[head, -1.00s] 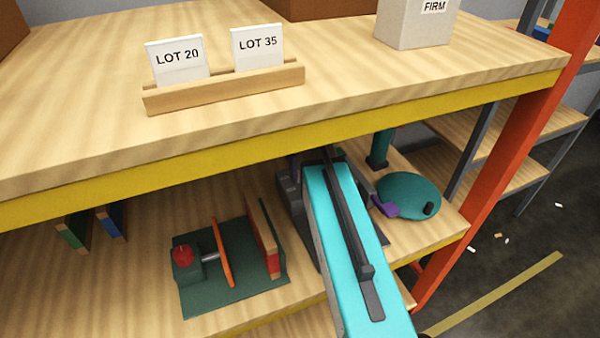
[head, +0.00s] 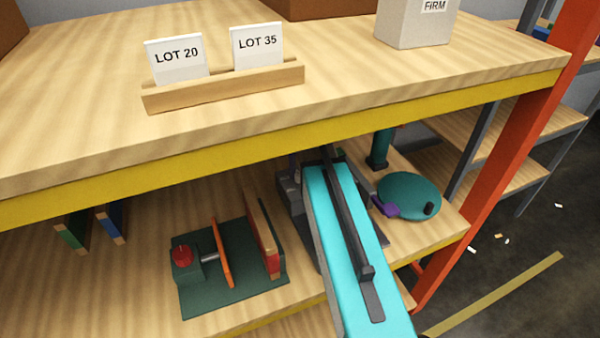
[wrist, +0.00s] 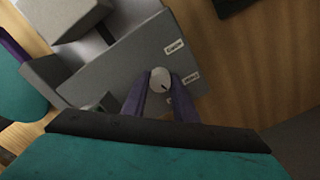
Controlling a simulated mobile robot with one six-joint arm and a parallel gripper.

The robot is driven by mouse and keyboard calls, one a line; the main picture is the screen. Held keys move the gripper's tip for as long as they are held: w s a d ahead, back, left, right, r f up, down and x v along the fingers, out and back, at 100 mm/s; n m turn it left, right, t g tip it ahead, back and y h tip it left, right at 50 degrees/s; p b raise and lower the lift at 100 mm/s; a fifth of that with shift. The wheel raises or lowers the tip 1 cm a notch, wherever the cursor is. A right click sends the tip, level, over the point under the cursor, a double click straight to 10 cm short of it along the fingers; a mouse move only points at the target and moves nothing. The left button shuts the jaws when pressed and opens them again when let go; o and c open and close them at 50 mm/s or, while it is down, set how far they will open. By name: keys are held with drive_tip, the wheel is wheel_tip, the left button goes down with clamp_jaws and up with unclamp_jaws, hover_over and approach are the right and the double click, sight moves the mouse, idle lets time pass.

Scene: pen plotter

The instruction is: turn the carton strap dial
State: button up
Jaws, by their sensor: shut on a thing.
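The dial (wrist: 160,78) is a small, round, pale knob with a short dark mark near its lower edge. It sits on the face of a grey machine (wrist: 128,62), beside small white labels (wrist: 191,77). My gripper (wrist: 160,88) is shut on the dial, with one purple finger on each side of it. In the head view, part of the dark grey machine (head: 289,190) shows left of my teal arm. My arm hides the dial and my fingertips there.
A teal disc (head: 408,190) with a dark knob stands right of my arm. A green fixture (head: 205,299) with a red knob and orange plate is to the left. The upper shelf's yellow edge (head: 250,147) is above my arm. An orange post (head: 490,160) stands at right.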

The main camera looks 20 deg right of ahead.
drive_tip(key=shift+m, duration=1.6)
drive_tip(key=o, duration=1.1)
drive_tip(key=shift+c, duration=0.2)
wheel_tip(320, 180, up, 14)
drive_tip(key=b, duration=0.3)
drive_tip(key=shift+s+f, duration=0.15)
drive_tip(key=shift+s, duration=0.05)
